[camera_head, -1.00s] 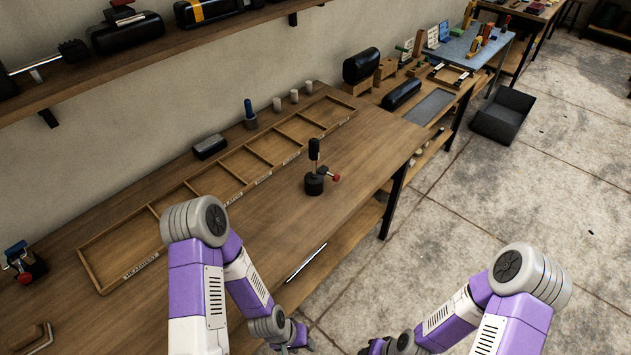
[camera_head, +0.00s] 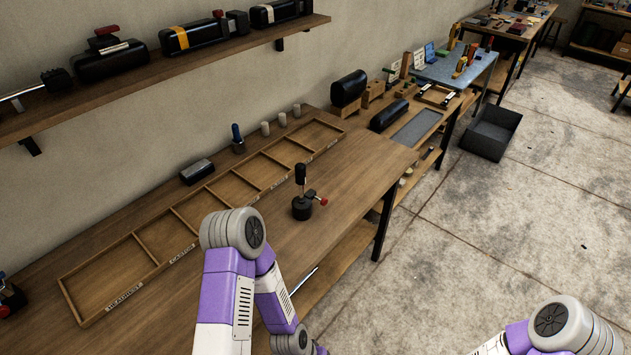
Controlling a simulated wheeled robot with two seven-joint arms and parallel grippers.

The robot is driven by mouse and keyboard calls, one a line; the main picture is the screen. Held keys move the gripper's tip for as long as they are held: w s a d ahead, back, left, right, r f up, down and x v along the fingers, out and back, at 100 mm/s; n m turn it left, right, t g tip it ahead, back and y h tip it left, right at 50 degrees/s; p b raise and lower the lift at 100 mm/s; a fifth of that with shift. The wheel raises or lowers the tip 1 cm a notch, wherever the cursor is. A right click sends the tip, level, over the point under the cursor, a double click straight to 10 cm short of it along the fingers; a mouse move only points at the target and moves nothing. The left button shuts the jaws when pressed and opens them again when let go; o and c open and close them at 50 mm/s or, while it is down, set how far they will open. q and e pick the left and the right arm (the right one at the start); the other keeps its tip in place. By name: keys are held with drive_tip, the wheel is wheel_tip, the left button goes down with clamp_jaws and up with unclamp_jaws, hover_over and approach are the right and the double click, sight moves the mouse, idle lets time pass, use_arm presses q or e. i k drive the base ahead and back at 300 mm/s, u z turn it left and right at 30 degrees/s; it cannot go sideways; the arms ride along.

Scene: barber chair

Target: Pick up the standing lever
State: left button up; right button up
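The standing lever (camera_head: 300,175) is a black upright handle on a round black base (camera_head: 302,208) with a small red knob (camera_head: 322,201) at its right side. It stands on the wooden workbench (camera_head: 345,190), right of the compartment tray. My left arm comes in at the lower middle, in front of the bench and nearer than the lever; its gripper is cut off below the frame. My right arm is at the lower right over the floor, and its gripper is also out of frame. Nothing touches the lever.
A shallow compartment tray (camera_head: 149,287) lies along the wall side of the bench. A blue-handled piece (camera_head: 237,139), white cylinders and a dark block (camera_head: 197,171) stand behind it. A shelf (camera_head: 168,67) overhangs the wall.

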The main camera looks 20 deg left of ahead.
sight(302, 204)
drive_tip(key=u, duration=0.1)
drive_tip(key=i, duration=0.25)
drive_tip(key=u, duration=0.75)
